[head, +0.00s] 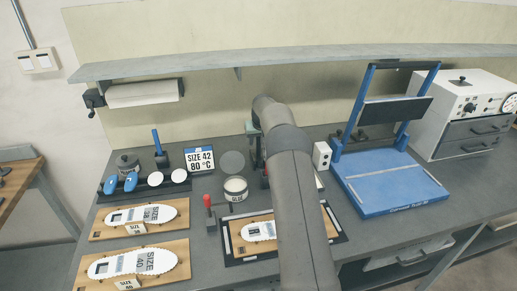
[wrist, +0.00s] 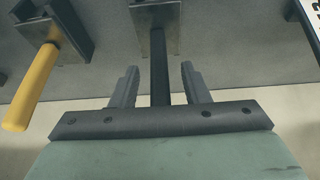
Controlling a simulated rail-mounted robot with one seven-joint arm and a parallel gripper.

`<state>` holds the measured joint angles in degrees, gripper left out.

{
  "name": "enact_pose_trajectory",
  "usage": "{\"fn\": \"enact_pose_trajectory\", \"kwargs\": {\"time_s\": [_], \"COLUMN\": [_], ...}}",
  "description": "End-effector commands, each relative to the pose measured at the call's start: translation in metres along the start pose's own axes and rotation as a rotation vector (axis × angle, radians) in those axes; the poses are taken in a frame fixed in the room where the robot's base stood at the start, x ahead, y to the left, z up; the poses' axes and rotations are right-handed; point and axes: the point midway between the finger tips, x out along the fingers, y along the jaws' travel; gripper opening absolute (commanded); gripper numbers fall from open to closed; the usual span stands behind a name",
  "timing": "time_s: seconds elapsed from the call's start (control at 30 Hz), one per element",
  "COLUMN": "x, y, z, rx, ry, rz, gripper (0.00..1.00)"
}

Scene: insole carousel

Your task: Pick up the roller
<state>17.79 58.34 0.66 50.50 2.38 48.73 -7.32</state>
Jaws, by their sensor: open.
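In the wrist view, a dark upright handle (wrist: 159,70) stands in a grey metal holder (wrist: 155,14). It lies between the two spread fingers of my gripper (wrist: 157,86), with a gap on each side. A yellow handle (wrist: 35,88) rests in a neighbouring holder to the left. No roller head shows, so I cannot tell which handle belongs to the roller. In the head view my arm hides the fingers and these handles, near the back of the bench.
A blue upright tool (head: 157,142) and a size sign (head: 199,159) stand left of my arm. A glue pot (head: 235,189) and insole boards (head: 140,221) lie in front. A blue press (head: 390,185) stands right. A shelf (head: 300,58) runs above the back.

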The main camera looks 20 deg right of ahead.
Motion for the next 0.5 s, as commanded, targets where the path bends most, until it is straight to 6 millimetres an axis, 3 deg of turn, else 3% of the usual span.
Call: {"fn": "enact_pose_trajectory", "kwargs": {"time_s": [0.07, 0.2, 0.5], "x": [0.0001, 0.0001, -0.0011], "y": [0.0, -0.0001, -0.0001], "z": [0.0002, 0.0003, -0.0004], "rx": [0.0, 0.0, 0.0], "ry": [0.0, -0.001, 0.0], "rz": [0.0, 0.0, 0.0], "gripper": [0.39, 0.0, 0.0]}}
